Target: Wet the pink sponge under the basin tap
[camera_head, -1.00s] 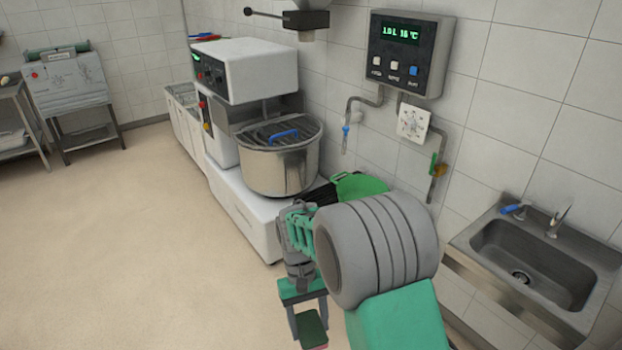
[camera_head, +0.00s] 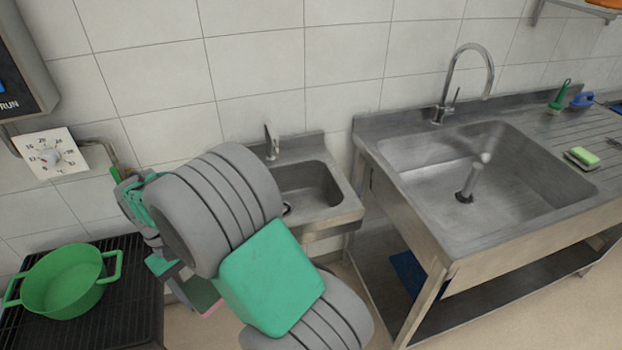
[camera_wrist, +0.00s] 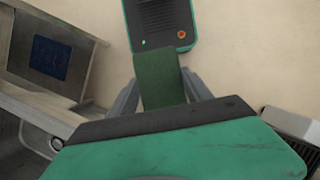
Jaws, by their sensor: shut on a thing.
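The sponge (camera_wrist: 160,80) shows its dark green face in the wrist view, between the two fingers of my gripper (camera_wrist: 161,98). In the head view a small part of the sponge (camera_head: 204,298), with a pink lower edge, shows below my arm, which partly hides my gripper (camera_head: 186,284). My gripper is shut on it and holds it clear of any surface. The small steel basin (camera_head: 335,205) is on the wall right of my gripper, partly hidden by my arm. Its tap (camera_head: 271,146) stands at its back left. No water shows there.
A large steel sink (camera_head: 415,205) with a curved tap (camera_head: 466,62) stands at right. A yellow-green sponge (camera_head: 582,157) and a green brush (camera_head: 560,97) lie on its drainboard. A green pot (camera_head: 65,285) stands on a black rack (camera_head: 135,285) at left.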

